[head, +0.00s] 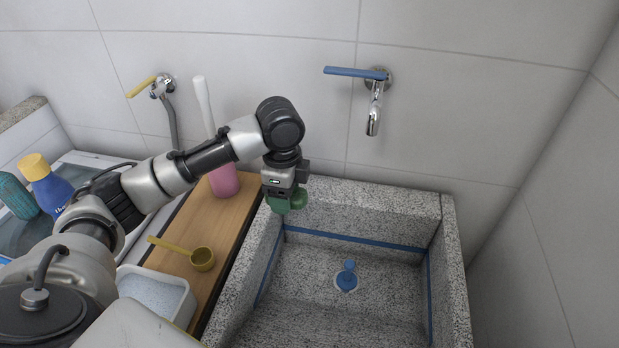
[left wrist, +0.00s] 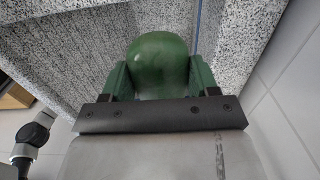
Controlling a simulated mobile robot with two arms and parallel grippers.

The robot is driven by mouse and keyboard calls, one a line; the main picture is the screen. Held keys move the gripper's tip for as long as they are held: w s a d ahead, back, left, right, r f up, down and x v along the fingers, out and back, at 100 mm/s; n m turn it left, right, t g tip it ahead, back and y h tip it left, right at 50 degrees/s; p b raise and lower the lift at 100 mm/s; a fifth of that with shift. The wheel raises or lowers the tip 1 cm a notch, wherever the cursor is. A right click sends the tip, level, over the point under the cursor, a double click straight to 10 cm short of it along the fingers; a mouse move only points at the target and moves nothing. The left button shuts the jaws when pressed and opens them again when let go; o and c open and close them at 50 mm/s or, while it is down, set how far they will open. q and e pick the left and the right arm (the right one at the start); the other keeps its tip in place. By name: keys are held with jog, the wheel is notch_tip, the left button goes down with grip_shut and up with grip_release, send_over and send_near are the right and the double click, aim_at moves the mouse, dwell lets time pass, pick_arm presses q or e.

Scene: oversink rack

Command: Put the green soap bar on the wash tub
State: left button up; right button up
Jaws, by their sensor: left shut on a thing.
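The green soap bar (left wrist: 158,65) is between the green fingers of my left gripper (left wrist: 160,80), which is shut on it. In the head view my left gripper (head: 287,197) points down over the back left corner of the wash tub (head: 447,245). There the soap bar shows only as green, hard to part from the fingers. The wash tub is a speckled grey stone basin with a blue line inside and a blue drain plug (head: 347,277) on its floor. Whether the soap touches the rim cannot be told. My right gripper is not in view.
A white container of powder (head: 153,293) stands nearby. A blue-handled tap (head: 374,100) juts from the wall above the tub. The tub floor is mostly clear.

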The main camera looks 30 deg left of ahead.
pick_arm(q)
jog(key=w+a, duration=0.1)
jog(key=w, duration=0.3)
jog(key=w+a+f, duration=0.1)
jog(key=w, duration=0.3)
jog(key=w+a+p, duration=0.1)
jog(key=w, duration=0.3)
jog(key=shift+f, duration=0.3)
notch_tip(320, 180, down, 4)
jog(key=shift+s+f, duration=0.1)
jog(key=shift+s, duration=0.05)
jog(key=shift+w+a+f+p, duration=0.1)
jog(key=shift+w+f+p, duration=0.2)
jog(key=shift+f, duration=0.35)
jog(key=shift+s+f, duration=0.1)
jog(key=o, duration=0.9)
jog(key=shift+o, duration=0.2)
